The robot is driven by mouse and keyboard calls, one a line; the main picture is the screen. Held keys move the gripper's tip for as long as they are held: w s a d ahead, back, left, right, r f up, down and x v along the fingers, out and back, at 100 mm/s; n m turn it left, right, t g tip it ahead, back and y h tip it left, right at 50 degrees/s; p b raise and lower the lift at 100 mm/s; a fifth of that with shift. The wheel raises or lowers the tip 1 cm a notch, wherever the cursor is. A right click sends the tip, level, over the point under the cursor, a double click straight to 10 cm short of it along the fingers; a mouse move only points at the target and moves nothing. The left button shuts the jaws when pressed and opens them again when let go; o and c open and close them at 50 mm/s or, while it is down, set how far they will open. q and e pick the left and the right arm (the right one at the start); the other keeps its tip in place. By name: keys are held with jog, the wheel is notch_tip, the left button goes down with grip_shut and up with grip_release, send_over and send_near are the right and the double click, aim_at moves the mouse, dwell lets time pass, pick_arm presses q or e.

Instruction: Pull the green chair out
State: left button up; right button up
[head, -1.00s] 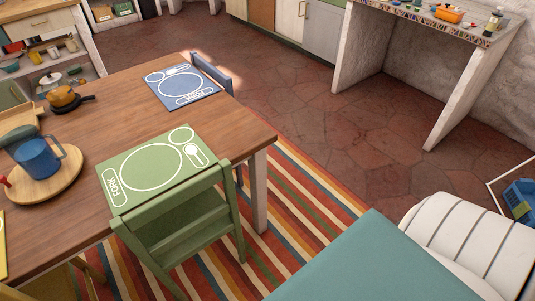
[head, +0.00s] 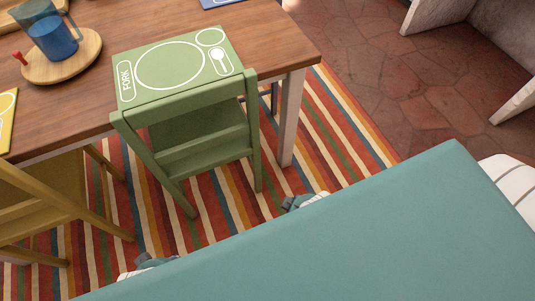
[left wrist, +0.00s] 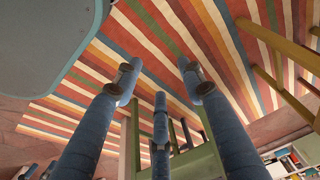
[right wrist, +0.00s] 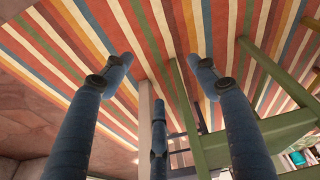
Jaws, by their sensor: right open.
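The green chair (head: 204,147) stands upright at the table's near side, its slatted back toward me, just in front of a green place mat (head: 135,99). In the head view, only bits of my left gripper (head: 155,262) and right gripper (head: 305,200) show past my teal body, both on the near side of the chair. In the left wrist view, the left gripper's fingers (left wrist: 160,72) are spread and empty, with green chair parts behind them. In the right wrist view, the right gripper's fingers (right wrist: 162,66) are spread and empty; the green chair (right wrist: 268,130) is at right, apart from them.
The wooden table (head: 75,105) lies beyond the chair, with a blue pitcher (head: 52,38) on a round board. A yellow chair (head: 50,205) stands to the left. A white table leg (head: 291,120) is right of the green chair. The striped rug (head: 330,125) is clear to the right.

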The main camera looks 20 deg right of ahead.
jog(key=w+r+t+b, duration=0.2)
jog(key=w+r+b, duration=0.1)
jog(key=w+r, duration=0.15)
jog(key=m+t+b, duration=0.2)
jog(key=t, duration=0.6)
send_near(258, 138)
jog(key=w, duration=0.2)
pick_arm(q)
jog(key=s+f, duration=0.3)
jog(key=f, duration=1.2)
jog(key=shift+s+a+f+g, duration=0.2)
jog(key=shift+f+g, duration=0.1)
jog(key=shift+f, duration=0.05)
pick_arm(e)
jog(key=shift+f, duration=0.45)
jog(key=b+x, duration=0.2)
jog(key=x, duration=0.7)
jog(key=shift+w, duration=0.3)
pick_arm(q)
jog(key=w+r, duration=0.3)
jog(key=r, duration=0.5)
jog(key=shift+w+d, duration=0.2)
jog(key=shift+w, duration=0.1)
pick_arm(e)
jog(key=shift+w+f, duration=0.25)
jog(key=shift+w, duration=0.3)
pick_arm(q)
jog(key=shift+r, duration=0.1)
pick_arm(e)
jog(key=shift+c, duration=0.3)
